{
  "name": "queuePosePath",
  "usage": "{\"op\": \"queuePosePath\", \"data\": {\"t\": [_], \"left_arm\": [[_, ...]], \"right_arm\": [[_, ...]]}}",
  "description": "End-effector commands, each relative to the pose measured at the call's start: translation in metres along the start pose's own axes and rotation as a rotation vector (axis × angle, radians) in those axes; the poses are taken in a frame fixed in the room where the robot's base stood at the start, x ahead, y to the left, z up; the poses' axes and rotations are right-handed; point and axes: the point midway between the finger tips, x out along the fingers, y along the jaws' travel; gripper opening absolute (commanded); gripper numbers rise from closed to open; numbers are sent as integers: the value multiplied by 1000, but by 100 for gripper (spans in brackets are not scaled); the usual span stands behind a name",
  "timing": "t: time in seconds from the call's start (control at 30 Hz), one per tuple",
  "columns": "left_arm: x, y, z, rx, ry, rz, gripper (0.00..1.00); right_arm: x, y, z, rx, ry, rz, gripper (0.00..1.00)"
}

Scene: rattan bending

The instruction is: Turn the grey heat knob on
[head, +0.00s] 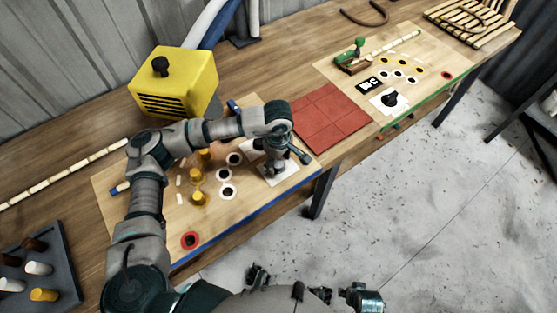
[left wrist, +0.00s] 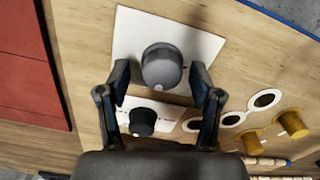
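The grey heat knob (left wrist: 161,66) is a round knob with a small pale mark on its lower edge, on a white plate (left wrist: 205,45) in the left wrist view. My left gripper (left wrist: 160,78) is open, with one finger on each side of the knob and a gap on both sides. In the head view my left gripper (head: 276,170) points down over the white plate (head: 287,173) and hides most of the knob.
A smaller black knob (left wrist: 142,122) sits beside the grey one. Yellow pegs (head: 198,198) and black-centred white rings (head: 228,191) stand nearby on the board. A yellow box (head: 175,85) is behind my left arm. Red tiles (head: 330,118) lie to the right.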

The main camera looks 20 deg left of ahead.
Motion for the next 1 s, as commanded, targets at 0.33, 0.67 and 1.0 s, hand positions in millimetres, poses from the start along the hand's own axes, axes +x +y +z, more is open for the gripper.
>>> {"op": "queuePosePath", "data": {"t": [0.33, 0.67, 1.0], "left_arm": [[-24, 1, 0, 1, 0, 2, 65], [-95, 1, -1, 1, -1, 1, 65], [-119, 1, -1, 0, -1, -1, 65]], "right_arm": [[-1, -1, 2, -1, 1, -1, 66], [-1, -1, 1, -1, 1, -1, 66], [-1, -1, 1, -1, 1, -1, 66]]}}
